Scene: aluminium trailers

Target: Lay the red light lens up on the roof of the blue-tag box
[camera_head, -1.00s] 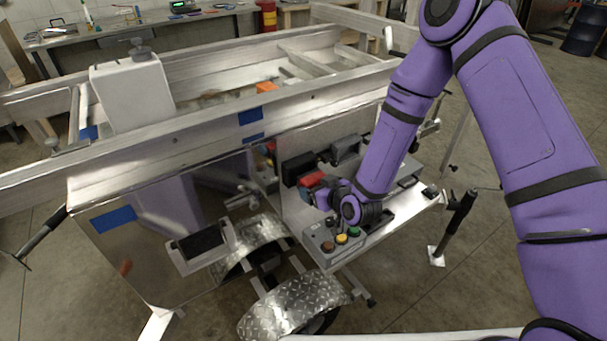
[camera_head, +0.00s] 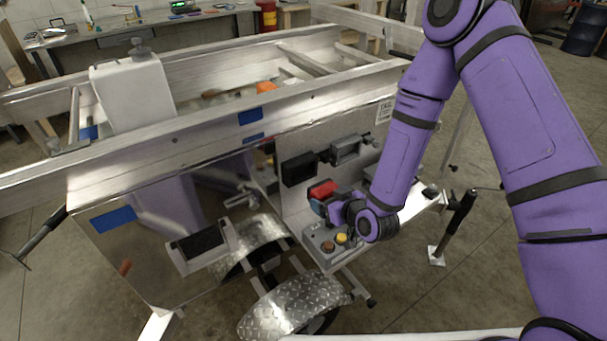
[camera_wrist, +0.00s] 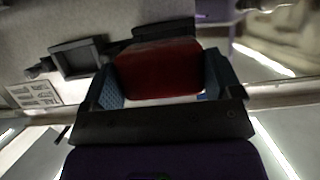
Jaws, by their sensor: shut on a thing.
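The red light lens (camera_head: 322,187) is between the fingers of my gripper (camera_head: 326,206), in front of the trailer's upright metal panel. In the wrist view the dark red lens (camera_wrist: 158,72) sits between the blue-padded fingers of my gripper (camera_wrist: 165,88), which is shut on it. The lens is held above the control box with buttons. A polished metal box with a blue tag (camera_head: 113,219) is at the left in the head view, left of my gripper and apart from it. Its top lies along the long metal rail; how much of the roof is bare is hard to tell.
A control box (camera_head: 324,247) with coloured buttons stands below my gripper. Black and grey lamp housings (camera_head: 299,169) are on the panel behind. A diamond-plate fender (camera_head: 292,305) is below. A white tank (camera_head: 133,92) and an orange piece (camera_head: 266,87) are on the trailer.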

